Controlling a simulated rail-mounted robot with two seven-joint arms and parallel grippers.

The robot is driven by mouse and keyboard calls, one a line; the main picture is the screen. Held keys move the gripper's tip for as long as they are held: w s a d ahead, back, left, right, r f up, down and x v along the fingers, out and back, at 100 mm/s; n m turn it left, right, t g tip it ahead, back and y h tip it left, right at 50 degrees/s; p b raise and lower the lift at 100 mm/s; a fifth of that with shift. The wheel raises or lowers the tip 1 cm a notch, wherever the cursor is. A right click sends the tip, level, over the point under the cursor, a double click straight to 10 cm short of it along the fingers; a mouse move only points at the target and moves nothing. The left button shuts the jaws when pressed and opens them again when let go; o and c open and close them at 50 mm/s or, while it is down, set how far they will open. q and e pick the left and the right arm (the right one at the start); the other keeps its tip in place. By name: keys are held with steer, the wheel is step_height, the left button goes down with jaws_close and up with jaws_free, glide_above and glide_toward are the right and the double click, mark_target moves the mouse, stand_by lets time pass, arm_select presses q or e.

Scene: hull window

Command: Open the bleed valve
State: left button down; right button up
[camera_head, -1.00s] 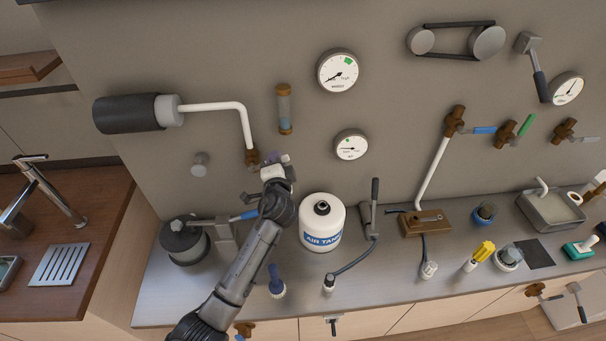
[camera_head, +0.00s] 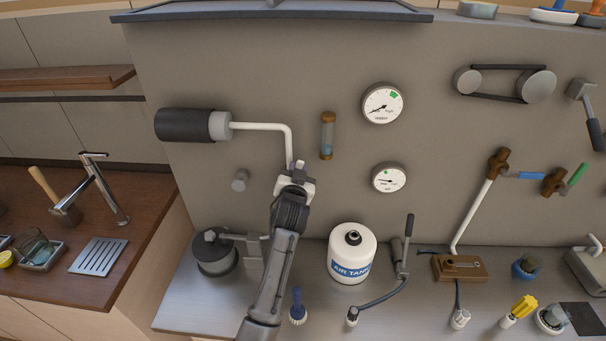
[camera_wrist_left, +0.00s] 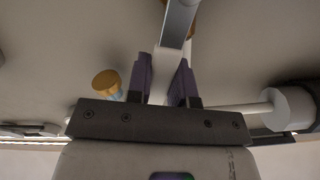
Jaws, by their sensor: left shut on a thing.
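The bleed valve at the lower end of the white pipe (camera_head: 289,140) is mostly hidden behind my left gripper (camera_head: 296,178). In the left wrist view, the dark purple fingers of my left gripper (camera_wrist_left: 166,82) are shut on a pale grey bar (camera_wrist_left: 178,22), which looks like the valve's lever. The bar runs up out of the picture. How far the valve is turned cannot be seen. My right gripper is not in view.
A dark cylinder (camera_head: 186,125) feeds the pipe. A brass-capped sight glass (camera_head: 327,137) and two gauges (camera_head: 382,104) (camera_head: 388,179) are to the right on the wall. A white air tank (camera_head: 352,256) stands on the counter beside my arm.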

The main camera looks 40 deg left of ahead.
arm_select(q)
steer(key=n, duration=0.1)
steer(key=s+a+n, duration=0.1)
steer(key=shift+a+r+n+p, duration=0.2)
steer(key=shift+n+p, duration=0.1)
steer(key=shift+s+a+n, duration=0.15)
steer(key=shift+a+n, duration=0.15)
steer(key=shift+n, duration=0.2)
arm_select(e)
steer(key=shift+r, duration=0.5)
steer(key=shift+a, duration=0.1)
arm_select(q)
steer(key=c, duration=1)
jaws_free()
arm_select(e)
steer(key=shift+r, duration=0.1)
